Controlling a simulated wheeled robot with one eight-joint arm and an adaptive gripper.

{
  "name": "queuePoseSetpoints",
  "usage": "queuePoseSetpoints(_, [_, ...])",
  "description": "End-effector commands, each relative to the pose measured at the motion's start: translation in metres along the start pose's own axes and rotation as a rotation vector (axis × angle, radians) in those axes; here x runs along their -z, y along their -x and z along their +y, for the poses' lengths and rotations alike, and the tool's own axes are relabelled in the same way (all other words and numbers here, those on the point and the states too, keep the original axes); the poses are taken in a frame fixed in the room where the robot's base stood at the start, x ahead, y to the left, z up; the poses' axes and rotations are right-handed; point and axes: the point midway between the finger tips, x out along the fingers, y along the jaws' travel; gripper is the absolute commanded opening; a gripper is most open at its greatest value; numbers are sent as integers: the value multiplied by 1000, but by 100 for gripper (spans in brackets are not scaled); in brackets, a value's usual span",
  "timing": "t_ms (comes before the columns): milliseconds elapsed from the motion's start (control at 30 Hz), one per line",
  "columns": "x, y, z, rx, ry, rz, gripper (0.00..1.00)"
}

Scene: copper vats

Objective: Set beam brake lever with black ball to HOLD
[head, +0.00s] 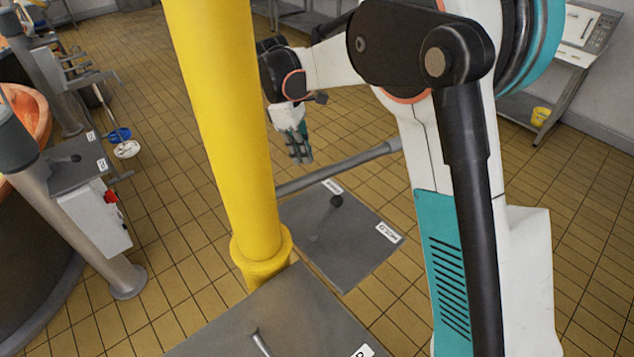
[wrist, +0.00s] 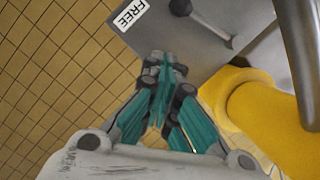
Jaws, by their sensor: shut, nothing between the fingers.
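The lever with a black ball (head: 336,201) stands on a grey plate (head: 345,262) beyond the yellow post. In the wrist view the black ball (wrist: 180,6) is at the top edge, with its grey rod slanting down to a pivot on the plate (wrist: 160,32). The ball end is on the side of the white FREE label (wrist: 131,15). The other label (head: 388,233) on the plate is too small to read. My gripper (head: 300,158) is shut and empty, above and beyond the plate, apart from the lever. Its teal fingers (wrist: 165,68) show closed together in the wrist view.
The thick yellow post (head: 225,120) stands close beside the plate. A grey rail (head: 335,168) runs over the plate's far edge. A nearer grey plate (head: 270,320) carries another lever. A control stand (head: 95,215) and copper vat (head: 25,110) are left. Tiled floor is open behind.

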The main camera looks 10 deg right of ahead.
Motion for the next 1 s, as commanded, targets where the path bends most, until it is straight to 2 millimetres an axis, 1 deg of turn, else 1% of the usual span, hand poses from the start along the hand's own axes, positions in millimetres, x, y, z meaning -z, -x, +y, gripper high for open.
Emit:
queuePoseSetpoints(33, [2, 1, -1, -1, -71, 6, 0])
queuePoseSetpoints(133, [4, 1, -2, -1, -186, 15, 0])
queuePoseSetpoints(233, [5, 0, -2, -1, -249, 20, 0])
queuePoseSetpoints(367, [6, -5, -2, -1, -275, 22, 0])
queuePoseSetpoints(467, [7, -17, -2, -1, -275, 22, 0])
queuePoseSetpoints(567, [7, -34, -2, -1, -275, 22, 0])
queuePoseSetpoints(800, [8, -83, -1, -2, -274, 22, 0])
queuePoseSetpoints(933, [8, -106, -1, -2, -273, 22, 0])
queuePoseSetpoints(1000, [-6, -106, -5, -2, -275, 22, 0])
